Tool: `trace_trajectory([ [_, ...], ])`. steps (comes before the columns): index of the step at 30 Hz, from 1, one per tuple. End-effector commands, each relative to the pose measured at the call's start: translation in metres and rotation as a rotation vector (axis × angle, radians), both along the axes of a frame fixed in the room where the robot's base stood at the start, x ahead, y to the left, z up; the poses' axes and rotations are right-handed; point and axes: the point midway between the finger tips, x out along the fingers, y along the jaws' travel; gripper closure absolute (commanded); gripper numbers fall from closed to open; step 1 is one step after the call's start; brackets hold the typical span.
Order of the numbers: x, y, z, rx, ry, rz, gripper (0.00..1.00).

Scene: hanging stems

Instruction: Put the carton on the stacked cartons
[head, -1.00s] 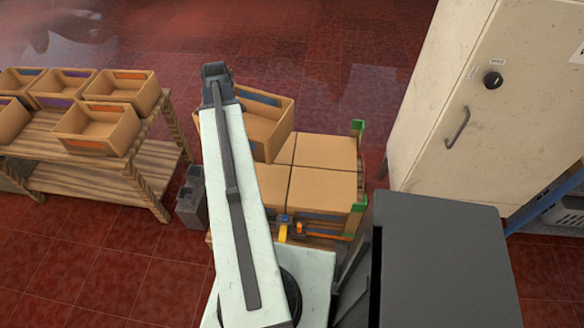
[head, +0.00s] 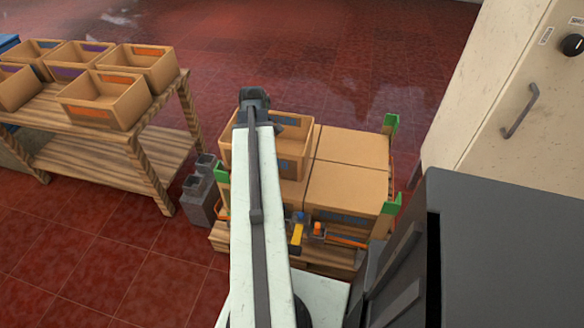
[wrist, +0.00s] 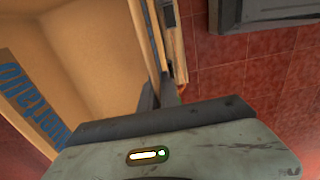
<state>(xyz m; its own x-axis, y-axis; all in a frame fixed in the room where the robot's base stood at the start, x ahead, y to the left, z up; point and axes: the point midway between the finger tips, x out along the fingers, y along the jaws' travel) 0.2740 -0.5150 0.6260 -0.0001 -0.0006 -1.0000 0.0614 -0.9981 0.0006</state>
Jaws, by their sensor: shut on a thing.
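The open-topped carton (head: 296,153), tan with a blue label inside, is over the back left part of the stacked cartons (head: 348,186) in the head view. My gripper is shut on a wall of it; its jaws (wrist: 160,88) show in the wrist view, with the inside of the carton (wrist: 95,55) filling the left. In the head view my arm covers part of the carton's left side and the jaws' grip. The stack has closed brown tops, green corner pieces and straps, and sits on a wooden pallet (head: 300,264). I cannot tell whether the held carton touches the stack.
A wooden table (head: 150,128) with several open cartons (head: 105,98) stands at the left. Grey blocks (head: 201,192) stand on the floor between it and the pallet. A pale cabinet (head: 490,105) stands at the right. Red tiled floor is clear behind the stack.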

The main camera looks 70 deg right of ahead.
Motion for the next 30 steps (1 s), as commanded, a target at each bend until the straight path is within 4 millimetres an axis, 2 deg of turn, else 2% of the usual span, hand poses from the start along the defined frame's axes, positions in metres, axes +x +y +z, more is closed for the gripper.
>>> trace_trajectory([
  [1,0.000,0.000,-0.016,-0.001,0.000,0.000,1.00],
  [7,0.000,0.000,-0.055,-0.001,0.000,-0.001,1.00],
  [14,0.000,-0.001,-0.058,-0.001,0.000,-0.002,1.00],
  [21,-0.001,-0.001,-0.094,-0.001,0.000,-0.002,1.00],
  [30,-0.001,-0.001,-0.092,-0.001,0.000,-0.003,1.00],
])
